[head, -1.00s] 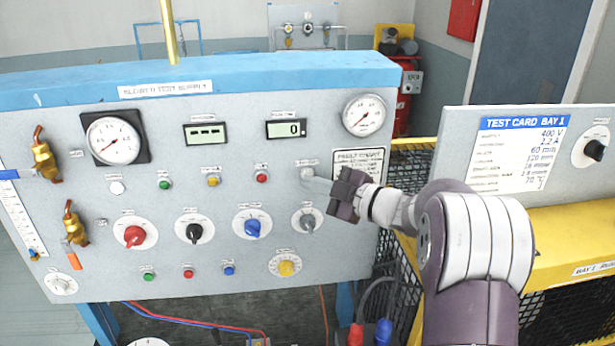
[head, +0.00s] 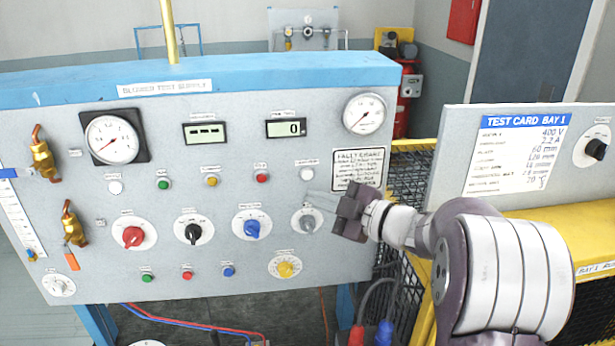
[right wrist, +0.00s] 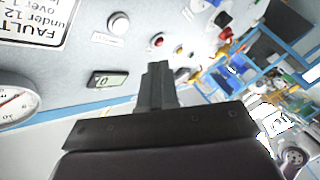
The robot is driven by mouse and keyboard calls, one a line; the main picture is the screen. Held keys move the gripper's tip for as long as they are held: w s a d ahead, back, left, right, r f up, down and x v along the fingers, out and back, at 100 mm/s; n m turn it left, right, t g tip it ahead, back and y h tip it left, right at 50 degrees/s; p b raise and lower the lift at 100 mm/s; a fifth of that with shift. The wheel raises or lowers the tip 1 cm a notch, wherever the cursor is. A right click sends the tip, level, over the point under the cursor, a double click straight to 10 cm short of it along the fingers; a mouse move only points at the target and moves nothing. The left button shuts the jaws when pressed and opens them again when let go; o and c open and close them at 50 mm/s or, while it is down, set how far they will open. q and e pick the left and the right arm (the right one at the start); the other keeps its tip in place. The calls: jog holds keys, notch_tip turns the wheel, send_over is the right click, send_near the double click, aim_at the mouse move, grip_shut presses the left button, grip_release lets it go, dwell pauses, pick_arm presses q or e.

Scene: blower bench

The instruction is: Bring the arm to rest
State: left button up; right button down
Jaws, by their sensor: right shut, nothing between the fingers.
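My right gripper (head: 321,199) is in front of the right part of the grey control panel (head: 120,275). Its fingers are shut with nothing between them and point left, close to the grey knob (head: 306,222) and below the white button (head: 307,173). I cannot tell whether they touch the panel. In the right wrist view the shut fingers (right wrist: 157,72) point up the picture, with the panel beyond. My right arm (head: 500,270) reaches in from the lower right. My left gripper is not in view.
A test card board (head: 450,150) stands at the right above a yellow ledge (head: 560,235). Brass valves (head: 43,160) stick out at the panel's left. Red and blue plugs (head: 384,332) stand below the arm. A display (right wrist: 108,78) shows in the right wrist view.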

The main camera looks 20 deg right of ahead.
dwell(0.7)
notch_tip(320, 180, down, 20)
jog(key=s+m+g+h+b, duration=0.3)
jog(key=m+g+h+b, duration=0.25)
jog(key=m+h, duration=0.5)
jog(key=s+a+f+m+g+b, duration=0.1)
jog(key=s+a+f+g, duration=0.1)
jog(key=s, duration=0.3)
jog(key=s+a+f+m+g+y+b, duration=0.1)
jog(key=s+a+f+m+g, duration=0.1)
jog(key=s+f, duration=0.3)
jog(key=s+a+f+m+g+b, duration=0.1)
jog(key=s+a+f+m+g, duration=0.1)
jog(key=s, duration=0.4)
jog(key=shift+s+a+f+g+y, duration=0.25)
jog(key=shift+a+f+g+y, duration=0.15)
jog(key=shift+f+g, duration=0.6)
